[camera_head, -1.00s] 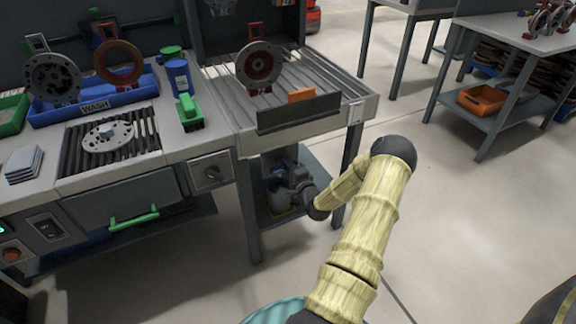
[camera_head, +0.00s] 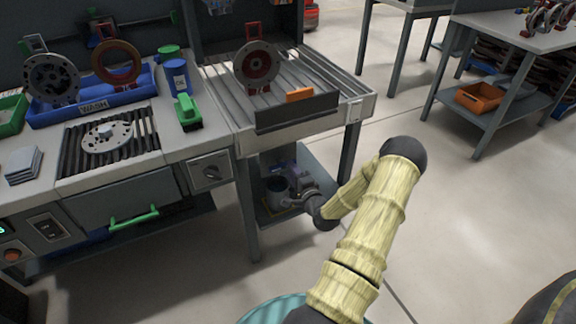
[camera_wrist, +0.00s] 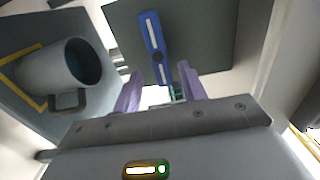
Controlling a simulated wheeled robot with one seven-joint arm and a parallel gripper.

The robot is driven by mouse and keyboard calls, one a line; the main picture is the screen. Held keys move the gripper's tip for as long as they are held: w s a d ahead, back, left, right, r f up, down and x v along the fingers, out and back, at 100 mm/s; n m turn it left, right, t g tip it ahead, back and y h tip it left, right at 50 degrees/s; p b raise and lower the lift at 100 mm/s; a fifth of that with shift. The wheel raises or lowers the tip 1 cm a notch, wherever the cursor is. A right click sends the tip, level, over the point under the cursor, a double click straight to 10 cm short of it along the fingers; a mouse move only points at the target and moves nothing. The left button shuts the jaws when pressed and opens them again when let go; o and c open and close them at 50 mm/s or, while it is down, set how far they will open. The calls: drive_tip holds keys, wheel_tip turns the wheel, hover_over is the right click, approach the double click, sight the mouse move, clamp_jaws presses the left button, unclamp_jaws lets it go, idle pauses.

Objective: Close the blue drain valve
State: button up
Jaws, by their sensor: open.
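The blue drain valve handle (camera_wrist: 151,38) shows in the wrist view as a long bar with pale slots and a dark pivot. It stands in front of a dark grey panel, tilted slightly from vertical. My gripper (camera_wrist: 160,70) is open, with its two purple fingers on either side of the handle's lower end. I cannot tell whether they touch it. In the head view my gripper (camera_head: 300,198) is low, under the bench beside the lower shelf. The valve cannot be made out clearly there.
A grey bucket (camera_wrist: 60,65) stands left of my gripper inside a yellow floor marking on the shelf; it also shows in the head view (camera_head: 276,190). The slatted bench (camera_head: 310,75) is above, with a leg (camera_head: 348,150) close to my arm. Open floor lies right.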

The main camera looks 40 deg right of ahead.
drive_tip(key=p+v, duration=0.1)
drive_tip(key=v, duration=1.2)
drive_tip(key=shift+p, duration=0.35)
drive_tip(key=shift+w, duration=0.1)
drive_tip(key=w+a+r+n+g+y, duration=0.2)
drive_tip(key=w+a+n+g, duration=0.25)
drive_tip(key=a+n, duration=0.2)
drive_tip(key=w+a+r+n+g+y, duration=0.2)
drive_tip(key=w+a+n+g, duration=0.1)
drive_tip(key=a+n+g, duration=0.3)
drive_tip(key=s+a+r+n+g, duration=0.2)
drive_tip(key=s+a+r+n, duration=0.25)
drive_tip(key=a+r, duration=0.35)
drive_tip(key=s+a+r+n+g, duration=0.2)
drive_tip(key=s+a+r+n, duration=0.3)
drive_tip(key=a, duration=0.6)
wheel_tip(320, 180, up, 31)
drive_tip(key=s+m+p, duration=0.1)
drive_tip(key=p, duration=2.9)
drive_tip(key=shift+f+p, duration=0.15)
drive_tip(key=shift+p, duration=0.15)
